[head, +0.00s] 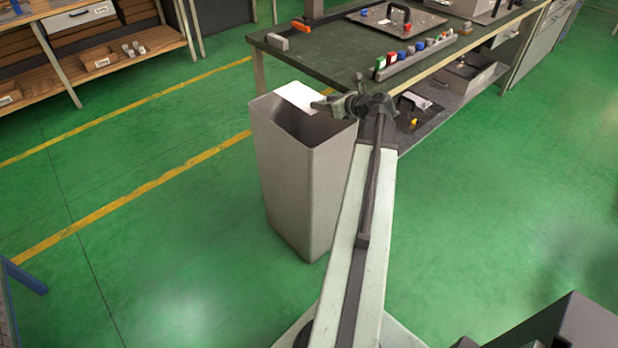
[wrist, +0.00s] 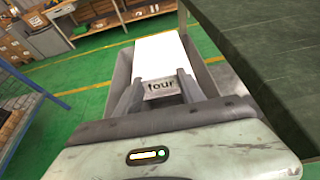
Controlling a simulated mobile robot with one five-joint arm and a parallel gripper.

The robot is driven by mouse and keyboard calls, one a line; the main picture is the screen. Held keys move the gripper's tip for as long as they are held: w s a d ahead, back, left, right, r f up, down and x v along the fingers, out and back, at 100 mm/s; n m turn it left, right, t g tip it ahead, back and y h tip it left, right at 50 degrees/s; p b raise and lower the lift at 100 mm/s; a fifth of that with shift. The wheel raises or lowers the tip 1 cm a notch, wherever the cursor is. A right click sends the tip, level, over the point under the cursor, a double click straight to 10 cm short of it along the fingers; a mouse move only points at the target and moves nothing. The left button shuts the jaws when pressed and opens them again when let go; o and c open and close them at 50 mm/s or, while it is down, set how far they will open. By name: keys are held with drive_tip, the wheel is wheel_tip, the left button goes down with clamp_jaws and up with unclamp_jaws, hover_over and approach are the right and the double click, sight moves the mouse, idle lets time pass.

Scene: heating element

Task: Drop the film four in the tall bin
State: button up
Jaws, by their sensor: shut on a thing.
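The film four is a white rectangular piece with a grey strip lettered "four" (wrist: 162,60). In the head view the white film (head: 297,97) shows over the mouth of the tall bin. My gripper (head: 324,103) is shut on the film; in the wrist view its fingers (wrist: 162,88) press on both sides of the labelled strip. The tall bin (head: 295,180) is grey, open-topped and stands upright on the floor. Its rim also shows around the film in the wrist view (wrist: 208,76). I cannot tell whether the film touches the rim.
A dark-topped workbench (head: 340,62) with small coloured items stands just behind and right of the bin. Its top edge is close on the right in the wrist view (wrist: 250,60). Shelves with boxes (head: 90,60) stand at the back left. The green floor left of the bin is clear.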

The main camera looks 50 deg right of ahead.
wheel_tip(320, 180, down, 4)
drive_tip(key=b, duration=0.3)
drive_tip(key=o, duration=1.4)
drive_tip(key=p+v, duration=0.3)
drive_tip(key=v, duration=0.4)
drive_tip(key=shift+s+r, duration=0.2)
drive_tip(key=shift+s, duration=0.2)
